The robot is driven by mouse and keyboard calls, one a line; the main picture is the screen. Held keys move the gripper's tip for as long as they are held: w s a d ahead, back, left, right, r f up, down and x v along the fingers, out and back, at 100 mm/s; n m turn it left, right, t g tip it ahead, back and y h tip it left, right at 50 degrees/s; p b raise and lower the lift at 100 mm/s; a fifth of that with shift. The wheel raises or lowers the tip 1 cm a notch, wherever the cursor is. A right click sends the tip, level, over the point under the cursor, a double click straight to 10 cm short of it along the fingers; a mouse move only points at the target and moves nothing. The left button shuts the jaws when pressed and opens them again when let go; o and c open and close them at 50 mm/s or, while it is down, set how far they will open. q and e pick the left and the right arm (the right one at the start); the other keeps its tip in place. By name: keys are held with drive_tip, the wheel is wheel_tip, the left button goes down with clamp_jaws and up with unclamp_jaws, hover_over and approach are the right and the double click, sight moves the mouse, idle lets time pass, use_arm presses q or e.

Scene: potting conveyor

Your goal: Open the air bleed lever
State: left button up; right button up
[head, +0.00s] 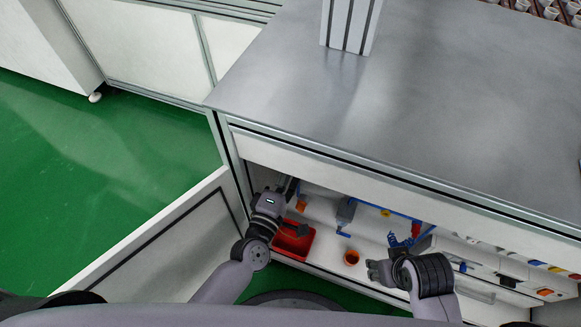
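Compressed-air parts hang inside the open cabinet under the bench: a grey unit (346,210), a blue pipe (372,206), a blue coiled hose (400,242) and a small red part (416,230). I cannot tell which small part is the air bleed lever. My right gripper (373,272) is in front of the cabinet, below the blue hose and right of an orange cup (351,258). It seems apart from the fittings; its finger gap is unclear. My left gripper (289,187) reaches into the cabinet's left side, near an orange part (301,204). Its fingers are small and partly hidden.
A red bin (293,241) stands low in the cabinet at left. The cabinet door (170,245) stands open to the left. The bench top (330,110) overhangs the opening, with a white post (350,25) on it. Green floor (110,150) is clear at left.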

use_arm(q)
drive_tip(key=v, duration=1.2)
